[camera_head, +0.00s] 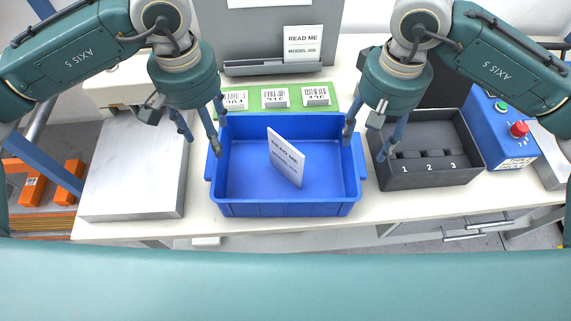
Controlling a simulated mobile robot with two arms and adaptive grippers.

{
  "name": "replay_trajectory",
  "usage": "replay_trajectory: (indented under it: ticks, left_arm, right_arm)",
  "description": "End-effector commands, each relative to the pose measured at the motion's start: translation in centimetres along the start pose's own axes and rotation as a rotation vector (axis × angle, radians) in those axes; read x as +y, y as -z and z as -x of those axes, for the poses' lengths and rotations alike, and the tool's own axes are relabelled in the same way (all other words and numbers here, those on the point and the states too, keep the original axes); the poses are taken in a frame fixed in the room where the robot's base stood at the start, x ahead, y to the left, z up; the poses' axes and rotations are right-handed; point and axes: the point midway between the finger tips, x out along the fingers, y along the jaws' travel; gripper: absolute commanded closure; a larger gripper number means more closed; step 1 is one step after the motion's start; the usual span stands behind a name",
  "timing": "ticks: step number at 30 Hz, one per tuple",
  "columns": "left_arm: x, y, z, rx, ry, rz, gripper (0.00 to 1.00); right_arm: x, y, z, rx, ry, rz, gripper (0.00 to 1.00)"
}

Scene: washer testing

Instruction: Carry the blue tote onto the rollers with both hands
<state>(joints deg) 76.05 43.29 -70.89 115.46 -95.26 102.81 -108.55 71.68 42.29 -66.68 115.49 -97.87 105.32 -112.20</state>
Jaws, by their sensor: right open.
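The blue tote (240,208) stands upright on the white bench in the middle of the view, with a white READ ME card (286,157) tilted inside it. My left gripper (203,143) is at the tote's left rear side, its fingers spread near the left wall. My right gripper (365,147) is at the right rear side, its fingers apart near the right wall. Both look open; I cannot tell whether any finger touches the tote. No rollers can be made out.
A flat silver platform (135,165) lies left of the tote. A dark grey bin (425,178) numbered 1 to 3 stands close on the right, beside a blue control box (507,130) with a red button. A green strip with labels (275,97) lies behind the tote.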

Motion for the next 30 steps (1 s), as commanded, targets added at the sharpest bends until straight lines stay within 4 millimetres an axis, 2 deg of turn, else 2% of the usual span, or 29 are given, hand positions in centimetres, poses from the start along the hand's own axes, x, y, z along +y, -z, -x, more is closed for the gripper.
replay_trajectory:
  ticks: [6,13,18,27,30]
  left_arm:
    - [0.0,-0.1,-4.2,-0.004,0.0,0.0,0.45]
    - [0.0,-0.1,-7.4,-0.003,0.0,-0.001,0.45]
    - [0.0,-0.1,-8.3,-0.001,0.0,-0.001,0.45]
    - [0.0,-0.1,-8.5,0.0,0.0,-0.001,0.45]
    - [0.0,-0.1,-8.4,0.0,0.0,-0.001,0.65]
  right_arm:
    - [0.1,-0.1,-4.2,-0.005,-0.001,-0.002,0.45]
    - [0.0,-0.1,-7.3,-0.002,0.0,-0.001,0.45]
    - [0.0,0.0,-8.3,0.0,0.0,-0.001,0.45]
    - [0.0,0.0,-8.4,0.0,0.0,0.0,0.45]
    - [0.0,0.0,-8.4,0.0,0.0,0.0,0.65]
